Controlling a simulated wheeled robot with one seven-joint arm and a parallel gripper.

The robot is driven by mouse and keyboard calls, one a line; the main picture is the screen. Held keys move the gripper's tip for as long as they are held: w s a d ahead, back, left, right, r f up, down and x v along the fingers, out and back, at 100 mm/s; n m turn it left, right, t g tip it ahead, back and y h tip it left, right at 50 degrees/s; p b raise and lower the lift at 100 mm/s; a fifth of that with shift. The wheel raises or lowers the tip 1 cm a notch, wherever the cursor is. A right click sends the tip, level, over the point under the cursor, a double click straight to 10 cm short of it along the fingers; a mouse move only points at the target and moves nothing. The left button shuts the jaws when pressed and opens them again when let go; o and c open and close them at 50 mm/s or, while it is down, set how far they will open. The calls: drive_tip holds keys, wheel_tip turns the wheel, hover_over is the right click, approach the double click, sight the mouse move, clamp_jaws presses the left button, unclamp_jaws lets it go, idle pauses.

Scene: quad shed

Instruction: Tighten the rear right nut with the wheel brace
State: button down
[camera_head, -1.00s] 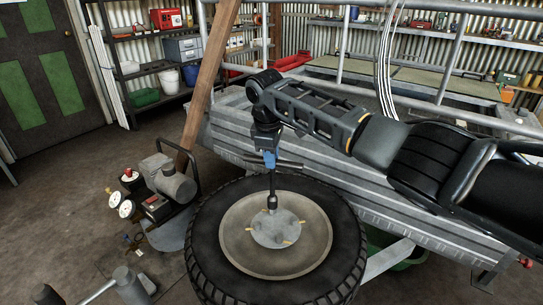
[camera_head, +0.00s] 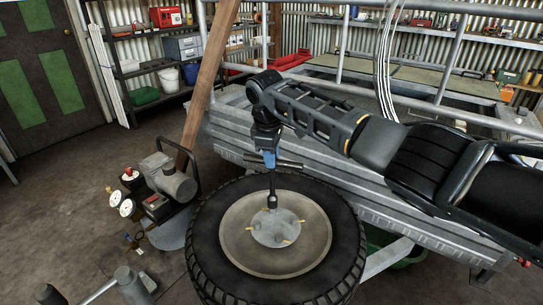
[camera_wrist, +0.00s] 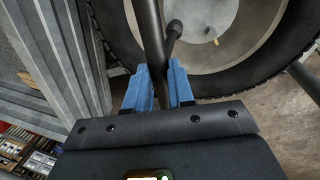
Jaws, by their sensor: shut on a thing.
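My gripper (camera_head: 270,158) is shut on the dark wheel brace (camera_head: 272,184), above the wheel. The brace stands about upright, with its socket end down at the far part of the pale hub plate (camera_head: 268,232). The nut under the socket is hidden. Brass-coloured pieces (camera_head: 298,221) show around the plate. The black tyre (camera_head: 205,250) and beige rim (camera_head: 238,248) face upward. In the wrist view the blue jaws (camera_wrist: 158,88) close around the brace bar (camera_wrist: 151,30), and another bar end sticks out beside it.
A grey ribbed metal body (camera_head: 350,185) with tube rails stands close behind the wheel. A compressor with gauges (camera_head: 172,182) sits on the floor at left, by a leaning wooden post (camera_head: 205,85). Dark floor is free further left. Shelves line the back wall.

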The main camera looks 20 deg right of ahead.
drive_tip(key=shift+f, duration=0.3)
idle(0.5)
drive_tip(key=m+p, duration=0.1)
drive_tip(key=m, duration=0.1)
drive_tip(key=shift+a+m, duration=0.1)
drive_tip(key=shift+m, duration=0.3)
drive_tip(key=shift+f+m+g, duration=0.1)
drive_tip(key=shift+m+g, duration=0.2)
drive_tip(key=shift+m, duration=0.4)
drive_tip(key=shift+w+m+h, duration=0.1)
drive_tip(key=shift+m+h, duration=0.2)
drive_tip(key=shift+m+g+b, duration=0.3)
drive_tip(key=shift+m, duration=1.4)
